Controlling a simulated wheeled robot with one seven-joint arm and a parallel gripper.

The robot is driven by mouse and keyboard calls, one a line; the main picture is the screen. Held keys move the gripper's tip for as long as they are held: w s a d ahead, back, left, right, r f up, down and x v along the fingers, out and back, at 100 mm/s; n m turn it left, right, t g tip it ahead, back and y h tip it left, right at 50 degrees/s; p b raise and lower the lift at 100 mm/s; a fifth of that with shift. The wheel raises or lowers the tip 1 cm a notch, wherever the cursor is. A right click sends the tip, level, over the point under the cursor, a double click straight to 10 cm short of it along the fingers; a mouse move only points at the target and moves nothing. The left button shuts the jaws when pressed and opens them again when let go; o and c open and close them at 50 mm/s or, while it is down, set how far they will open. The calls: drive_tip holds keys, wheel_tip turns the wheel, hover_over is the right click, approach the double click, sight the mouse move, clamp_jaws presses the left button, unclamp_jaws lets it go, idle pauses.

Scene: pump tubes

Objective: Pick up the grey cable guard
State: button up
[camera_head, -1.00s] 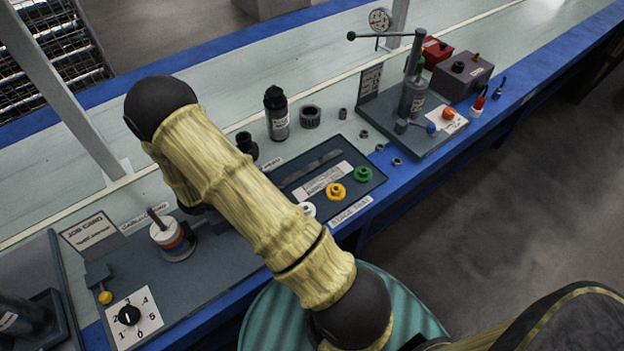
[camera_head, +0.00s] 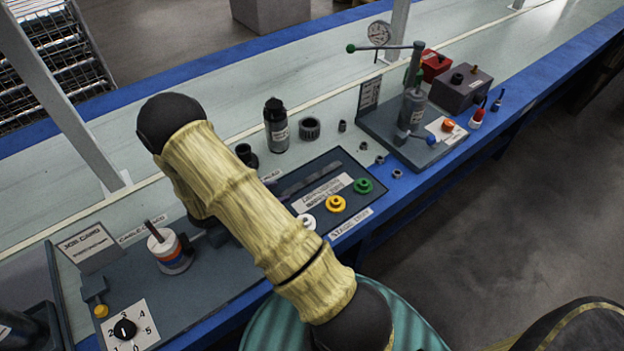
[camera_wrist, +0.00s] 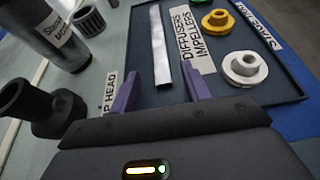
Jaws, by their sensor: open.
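The grey cable guard looks to be the long thin grey strip (camera_wrist: 160,45) lying flat on the dark tray (camera_wrist: 118,58). In the head view the strip (camera_head: 303,182) lies near the tray's far side, partly behind my arm. My gripper (camera_wrist: 160,92) shows two purple fingers in the wrist view. They are open and empty, with the strip's near end ahead and between them in the picture. How high the fingers are above the tray I cannot tell.
White (camera_wrist: 245,68) and yellow (camera_wrist: 217,20) round parts lie right of the strip, with a label (camera_wrist: 191,50) between. A black fitting (camera_wrist: 35,108) and dark bottle (camera_wrist: 55,38) stand to the left. A press (camera_head: 412,105) stands farther right on the bench.

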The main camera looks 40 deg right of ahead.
sight(296, 187)
drive_tip(key=x, duration=0.5)
idle(0.4)
clamp_jaws()
drive_tip(key=shift+r, duration=0.15)
wheel_tip(296, 187, up, 10)
drive_tip(key=p, duration=0.1)
idle(0.3)
idle(0.5)
